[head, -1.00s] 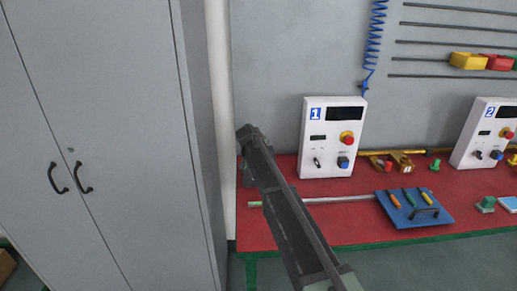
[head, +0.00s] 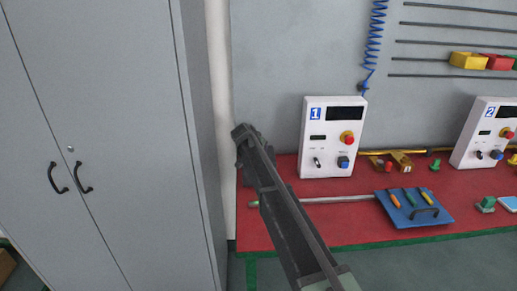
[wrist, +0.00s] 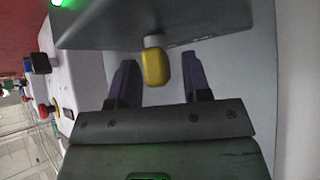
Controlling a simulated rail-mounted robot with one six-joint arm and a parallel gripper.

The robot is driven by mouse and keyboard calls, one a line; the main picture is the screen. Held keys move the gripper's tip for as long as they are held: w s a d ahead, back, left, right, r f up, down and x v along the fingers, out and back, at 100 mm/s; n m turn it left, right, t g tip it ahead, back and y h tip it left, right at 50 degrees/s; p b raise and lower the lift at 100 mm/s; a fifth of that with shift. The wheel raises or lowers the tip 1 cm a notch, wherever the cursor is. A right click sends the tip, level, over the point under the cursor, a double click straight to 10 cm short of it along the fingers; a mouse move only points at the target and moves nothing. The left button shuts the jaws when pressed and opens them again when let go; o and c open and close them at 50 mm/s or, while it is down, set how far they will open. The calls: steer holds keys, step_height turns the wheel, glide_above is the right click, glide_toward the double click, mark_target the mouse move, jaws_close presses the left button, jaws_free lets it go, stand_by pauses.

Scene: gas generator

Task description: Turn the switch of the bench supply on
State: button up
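In the wrist view, a yellow switch tip (wrist: 156,66) on a short pale stem sticks out from a grey box (wrist: 190,22). A green light (wrist: 56,3) glows at this box's left end. My gripper (wrist: 159,78) is open, one dark finger on each side of the yellow tip, with a visible gap on both sides. The fingers do not touch it. In the head view my arm crosses the left end of the red bench (head: 350,222); the fingers, the yellow switch and the grey box cannot be made out there.
A white control box marked 1 (head: 347,165) stands right of my arm; box 2 (head: 473,135) is farther right. A blue tray with tools (head: 412,218) and a metal rod (head: 345,198) lie on the bench. A grey cabinet (head: 110,110) stands left.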

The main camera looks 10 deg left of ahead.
steer(key=shift+r, duration=0.1)
steer(key=shift+s+a+r+p, duration=0.1)
steer(key=shift+s+r+p, duration=0.05)
steer(key=shift+r+p, duration=0.15)
steer(key=p+v, duration=0.7)
steer(key=v, duration=0.3)
steer(key=shift+s+f, duration=0.1)
